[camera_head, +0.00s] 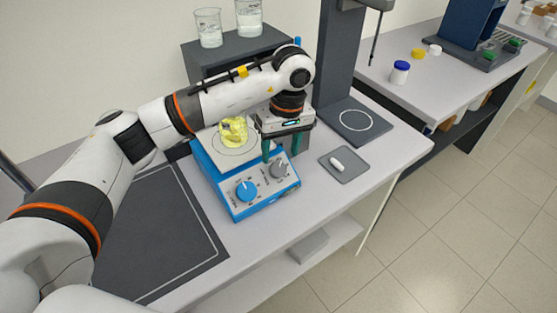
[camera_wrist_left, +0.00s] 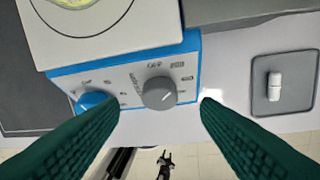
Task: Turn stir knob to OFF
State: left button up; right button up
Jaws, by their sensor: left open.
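A blue hotplate stirrer (camera_head: 234,205) stands on the bench with two front knobs, one blue (camera_head: 246,190) and one grey (camera_head: 280,169). The printed labels are too small to tell which knob is for stirring. My left gripper (camera_head: 281,156) is open and points down at the grey knob. In the left wrist view the grey knob (camera_wrist_left: 160,93) lies between and just beyond the green fingertips, with no clear contact. Its white pointer mark slants to the lower right there. The blue knob (camera_wrist_left: 91,101) is partly hidden by the left finger.
A yellowish vessel (camera_head: 233,131) sits on the plate. A grey mat with a white stir bar (camera_head: 337,166) lies to the right, and a dark column stand (camera_head: 340,60) rises behind. Beakers (camera_head: 208,28) stand on a dark shelf. A small dark, green-tipped shape (camera_wrist_left: 165,163) may be my right gripper.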

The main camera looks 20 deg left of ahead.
aim_at(276, 168)
pick_arm(q)
jog(key=shift+s+a+f+p, duration=0.1)
jog(key=shift+f+p, duration=0.2)
jog(key=shift+f, duration=1)
jog(key=shift+s+a+f+p, duration=0.1)
jog(key=shift+f+p, duration=0.15)
jog(key=shift+f, duration=1)
jog(key=c, duration=1)
jog(key=shift+f+n+b, duration=0.15)
jog(key=shift+n+b, duration=0.15)
jog(key=shift+b, duration=0.5)
jog(key=n+t+b, duration=0.1)
jog(key=b, duration=0.2)
jog(key=n+t+h+b, duration=0.1)
jog(key=n+b, duration=0.1)
jog(key=b, duration=0.2)
jog(key=n+t+h+b, duration=0.1)
jog(key=n+b, duration=0.1)
jog(key=b, duration=0.1)
jog(key=shift+s+a+f+t+b, duration=0.1)
jog(key=shift+s+a+t+b, duration=0.1)
jog(key=shift+s+t+b, duration=0.1)
jog(key=shift+r+n+t+b, duration=0.2)
jog(key=shift+n+t+b, duration=0.2)
jog(key=shift+n+b, duration=0.7)
jog(key=o, duration=1)
jog(key=shift+s, duration=0.1)
